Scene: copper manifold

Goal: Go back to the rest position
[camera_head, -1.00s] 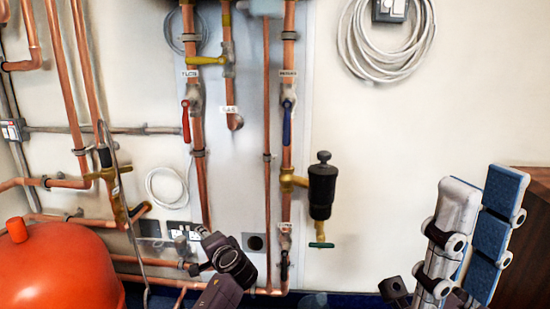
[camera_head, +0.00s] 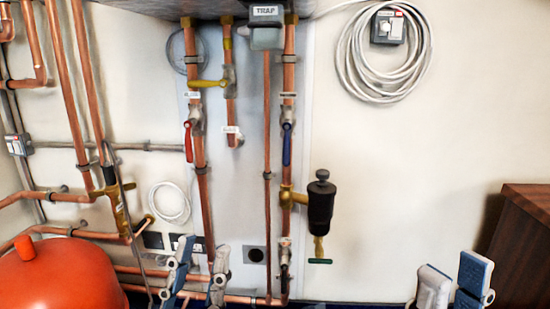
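My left gripper (camera_head: 196,268) is at the bottom, left of centre, in front of the lower pipes. Its two grey-blue fingers stand apart with nothing seen between them. My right gripper (camera_head: 455,286) is at the bottom right edge in front of the bare wall. Its two fingers point up with a gap between them, and it looks empty. The rest of both arms is mostly below the picture.
A black cylindrical fitting (camera_head: 320,205) with a green-handled tap (camera_head: 320,261) sticks out right of the manifold. An orange tank (camera_head: 60,275) fills the lower left. A brown wooden cabinet (camera_head: 525,240) stands at the right. The wall between fitting and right gripper is clear.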

